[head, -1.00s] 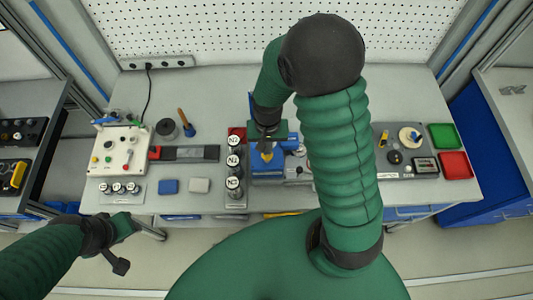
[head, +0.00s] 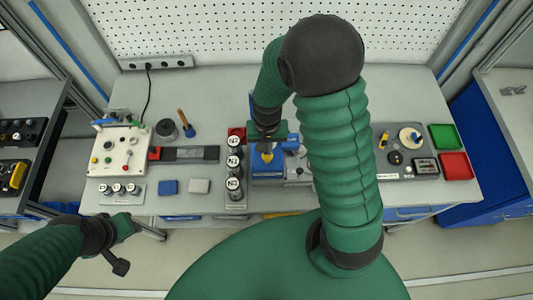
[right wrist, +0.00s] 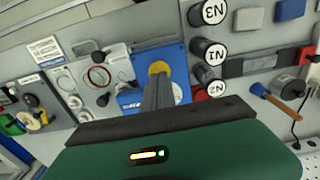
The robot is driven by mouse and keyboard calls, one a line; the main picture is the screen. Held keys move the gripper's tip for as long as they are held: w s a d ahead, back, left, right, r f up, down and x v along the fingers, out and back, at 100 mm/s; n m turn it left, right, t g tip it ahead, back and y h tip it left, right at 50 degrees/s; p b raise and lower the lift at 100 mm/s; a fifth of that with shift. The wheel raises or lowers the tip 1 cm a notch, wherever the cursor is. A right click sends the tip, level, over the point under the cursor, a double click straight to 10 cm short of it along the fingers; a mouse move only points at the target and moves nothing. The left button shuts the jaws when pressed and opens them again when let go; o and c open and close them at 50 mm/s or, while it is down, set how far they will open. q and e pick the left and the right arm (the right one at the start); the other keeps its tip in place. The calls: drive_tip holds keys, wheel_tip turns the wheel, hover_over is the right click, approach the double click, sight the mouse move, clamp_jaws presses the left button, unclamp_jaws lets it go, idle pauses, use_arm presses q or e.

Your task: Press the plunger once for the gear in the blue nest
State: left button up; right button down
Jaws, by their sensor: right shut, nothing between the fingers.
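The blue fixture (head: 262,179) stands at the middle of the bench, just right of the black cylinders. A yellow round part (right wrist: 158,68) shows on its blue plate (right wrist: 145,58) in the right wrist view. I cannot tell whether it is the gear or the plunger's top. My right gripper (right wrist: 158,92) is shut and empty, its fingertips close to the yellow part; contact cannot be told. In the head view, this gripper (head: 267,143) is over the back of the fixture and partly hides it. My left gripper (head: 122,228) is in front of the bench at lower left, away from the fixture.
Several white-capped black cylinders (head: 233,162) stand in a rack close left of the fixture. A white button box (head: 118,150) is at left, with blue (head: 168,187) and pale (head: 199,186) blocks nearby. Green (head: 444,136) and red (head: 455,166) trays lie at right.

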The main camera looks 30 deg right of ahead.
idle(0.6)
drive_tip(key=shift+f+b, duration=1.4)
drive_tip(key=shift+f, duration=0.5)
wheel_tip(320, 180, up, 7)
drive_tip(key=p, duration=0.6)
drive_tip(key=shift+p, duration=0.35)
